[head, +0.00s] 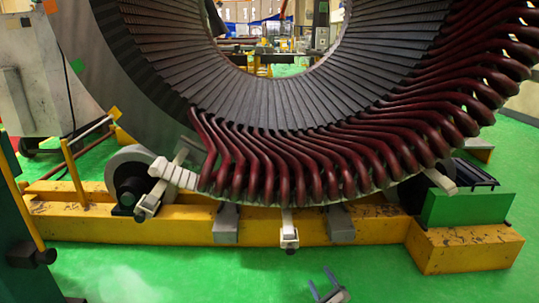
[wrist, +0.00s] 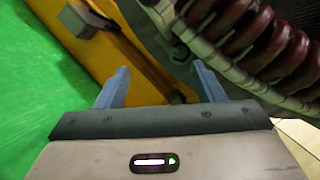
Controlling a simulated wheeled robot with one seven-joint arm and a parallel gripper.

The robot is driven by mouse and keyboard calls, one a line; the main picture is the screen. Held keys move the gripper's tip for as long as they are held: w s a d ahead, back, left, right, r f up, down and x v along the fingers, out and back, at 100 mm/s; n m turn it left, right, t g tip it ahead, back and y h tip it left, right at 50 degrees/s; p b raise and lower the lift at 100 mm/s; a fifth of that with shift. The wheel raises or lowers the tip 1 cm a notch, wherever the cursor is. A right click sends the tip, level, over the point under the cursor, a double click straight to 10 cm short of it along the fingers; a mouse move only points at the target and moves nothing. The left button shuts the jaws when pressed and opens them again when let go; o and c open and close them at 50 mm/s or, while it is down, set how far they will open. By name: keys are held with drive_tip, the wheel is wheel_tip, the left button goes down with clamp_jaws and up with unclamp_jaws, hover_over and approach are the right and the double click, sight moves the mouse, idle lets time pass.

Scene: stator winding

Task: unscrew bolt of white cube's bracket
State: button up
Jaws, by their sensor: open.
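A pale bracket with a white block-like end (head: 289,237) hangs below the middle of the stator coils in the head view. A small dark spot at its lower end may be a bolt; it is too small to tell. Similar pale brackets show at the left (head: 160,180) and right (head: 439,180). I cannot tell which one carries the white cube. My gripper (head: 321,279) is low in front of the yellow beam, below and right of the middle bracket and apart from it. In the wrist view, the blue fingers (wrist: 161,85) are spread and empty.
Dark red stator coils (head: 310,155) curve above the yellow base beam (head: 375,228). Grey supports (head: 226,225) stand against the beam. A dark roller (head: 130,185) is at left and a green block (head: 465,207) at right. The green floor in front is largely clear.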

drive_tip(key=s+a+r+n+g+y+p, duration=0.1)
drive_tip(key=a+r+n+g+p, duration=0.3)
drive_tip(key=r+n+g+p, duration=0.4)
drive_tip(key=s+d+r+n+g+h+p, duration=0.25)
drive_tip(key=s+r+p, duration=0.2)
drive_tip(key=r, duration=0.55)
drive_tip(key=s+d+r+n+g+h+p, duration=0.1)
drive_tip(key=s+r+n+h+p, duration=0.4)
drive_tip(key=r, duration=0.6)
drive_tip(key=s+d+r+n+g+h+p, duration=0.1)
drive_tip(key=d+r+n+g+p, duration=0.1)
drive_tip(key=r+p, duration=0.6)
drive_tip(key=s+a+r+n+g+p, duration=0.1)
drive_tip(key=s+r+p, duration=0.4)
drive_tip(key=s+r, duration=0.6)
drive_tip(key=s+a+r+n+g+p, duration=0.1)
drive_tip(key=s+r+p, duration=0.5)
drive_tip(key=s+r, duration=0.6)
wheel_tip(320, 180, up, 7)
drive_tip(key=shift+a+r+n, duration=0.1)
drive_tip(key=shift+a+n, duration=0.75)
drive_tip(key=shift+a, duration=0.35)
drive_tip(key=shift+g, duration=0.25)
